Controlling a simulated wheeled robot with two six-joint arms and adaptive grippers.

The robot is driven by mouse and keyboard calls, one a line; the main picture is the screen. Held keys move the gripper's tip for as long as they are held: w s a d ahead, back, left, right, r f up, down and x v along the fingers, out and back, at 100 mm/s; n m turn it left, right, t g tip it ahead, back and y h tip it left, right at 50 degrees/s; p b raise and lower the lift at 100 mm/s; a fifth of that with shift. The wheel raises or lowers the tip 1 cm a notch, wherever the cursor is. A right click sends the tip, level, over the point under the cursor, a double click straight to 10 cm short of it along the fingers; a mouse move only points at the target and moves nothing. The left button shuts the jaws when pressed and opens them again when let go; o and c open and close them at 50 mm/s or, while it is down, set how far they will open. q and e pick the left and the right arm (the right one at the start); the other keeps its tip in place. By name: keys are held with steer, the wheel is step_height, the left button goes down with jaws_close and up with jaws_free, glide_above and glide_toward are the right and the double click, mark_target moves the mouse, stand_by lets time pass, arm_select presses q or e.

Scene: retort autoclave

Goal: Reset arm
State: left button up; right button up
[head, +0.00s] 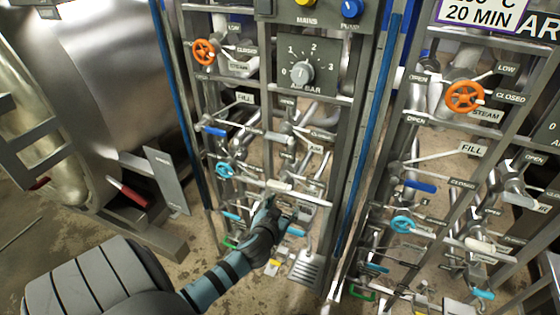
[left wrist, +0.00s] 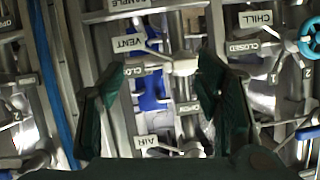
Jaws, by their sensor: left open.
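My left gripper (head: 272,206) reaches into the left valve panel, just below a white valve handle (head: 278,186). In the left wrist view my left gripper (left wrist: 160,68) has its two dark green fingers spread apart. The white handle also shows there (left wrist: 185,67), beside a VENT label (left wrist: 129,43), in the gap between the fingers and close to the right one. I cannot tell whether that finger touches it. Nothing is seen held. My right gripper is not in view.
Pipes and valves crowd the panel around my gripper, with an orange handwheel (head: 204,52) and a light blue handwheel (head: 225,170). A similar panel with an orange handwheel (head: 465,97) stands at right. A large steel vessel (head: 100,90) stands at left. Floor shows between.

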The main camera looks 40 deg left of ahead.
arm_select(q)
steer(key=shift+s+d+f+g, duration=0.15)
steer(key=shift+s+f, duration=0.15)
steer(key=shift+f, duration=0.4)
steer(key=shift+s+a+f+g, duration=0.15)
steer(key=shift+s+f, duration=0.1)
steer(key=shift+f, duration=0.4)
steer(key=shift+d, duration=0.1)
